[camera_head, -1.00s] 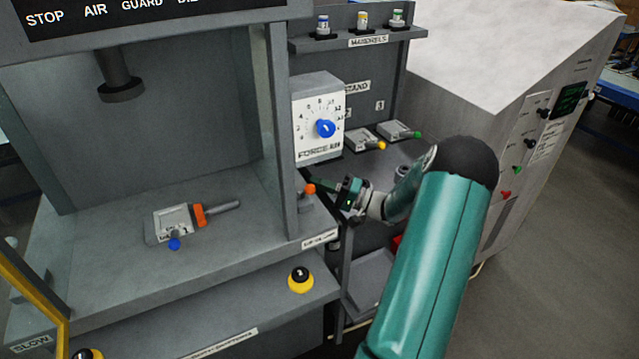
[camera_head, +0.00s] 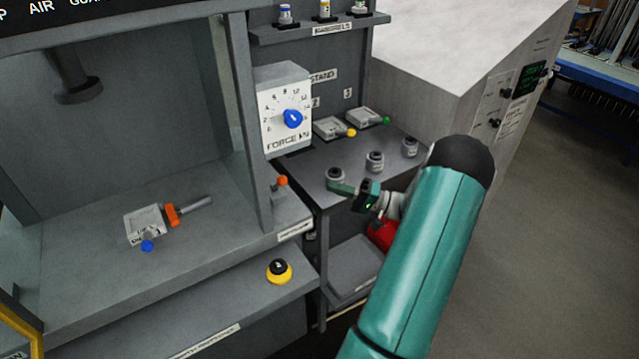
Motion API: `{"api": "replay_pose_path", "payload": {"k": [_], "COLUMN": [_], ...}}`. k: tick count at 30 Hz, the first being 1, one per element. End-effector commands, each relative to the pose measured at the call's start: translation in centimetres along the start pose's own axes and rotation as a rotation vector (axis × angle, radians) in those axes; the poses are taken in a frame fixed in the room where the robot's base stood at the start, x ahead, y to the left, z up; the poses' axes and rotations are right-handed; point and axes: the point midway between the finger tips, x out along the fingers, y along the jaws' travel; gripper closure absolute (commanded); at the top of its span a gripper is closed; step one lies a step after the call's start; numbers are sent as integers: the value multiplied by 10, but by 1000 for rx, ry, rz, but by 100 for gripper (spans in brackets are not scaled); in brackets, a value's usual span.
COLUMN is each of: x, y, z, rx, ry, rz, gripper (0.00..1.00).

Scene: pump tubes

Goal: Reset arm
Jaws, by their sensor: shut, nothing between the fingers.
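My teal arm reaches up from the bottom right in the head view. My gripper (camera_head: 343,188) is shut and empty, pointing left just in front of the side shelf (camera_head: 311,188). Its tip overlaps the leftmost of three small dark cylindrical holders (camera_head: 336,174) in the picture; I cannot tell whether they touch. The force box (camera_head: 284,108) with a blue knob (camera_head: 292,119) stands up and to the left of my gripper. The orange-tipped lever (camera_head: 281,181) is to its left, on the press frame.
A grey fixture with an orange collar (camera_head: 172,215) lies on the press bed. A yellow-black button (camera_head: 279,271) is at the front. Blocks with yellow (camera_head: 351,132) and green (camera_head: 386,120) knobs lie behind the holders. A red object (camera_head: 381,235) shows below my gripper. Open floor lies right.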

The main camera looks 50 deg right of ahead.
Motion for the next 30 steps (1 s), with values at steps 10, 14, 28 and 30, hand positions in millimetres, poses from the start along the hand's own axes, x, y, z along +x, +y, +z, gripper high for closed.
{"api": "replay_pose_path", "payload": {"k": [10, 14, 28, 30], "x": [-9, -9, -10, -12], "y": [0, 0, -1, -1], "z": [0, 0, 0, 0], "rx": [-1, -1, -1, -1], "ry": [0, 0, 0, 0], "rz": [-1, -1, -1, -1], "gripper": [100, 100, 100, 100]}}
